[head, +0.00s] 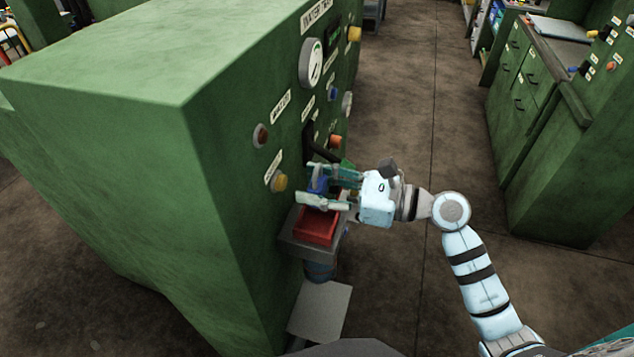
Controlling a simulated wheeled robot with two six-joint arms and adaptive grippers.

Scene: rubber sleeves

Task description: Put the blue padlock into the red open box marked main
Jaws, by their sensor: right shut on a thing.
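The blue padlock (319,184) is between the fingers of my right gripper (325,188), which is shut on it. The gripper reaches in from the right, close to the face of the green cabinet. The red open box (317,226) sits just below the gripper, on a grey ledge at the cabinet's side. The padlock appears above the box's far edge; the exact height gap is hard to tell. The box's inside looks empty where it shows. Any marking on the box is too small to read. My left gripper is not in view.
The big green cabinet (110,140) fills the left, with a gauge (311,63), labels, coloured buttons and a dark lever (318,148) beside the gripper. A grey ledge (291,244) holds the box. Another green cabinet (560,150) stands at right. The floor between is clear.

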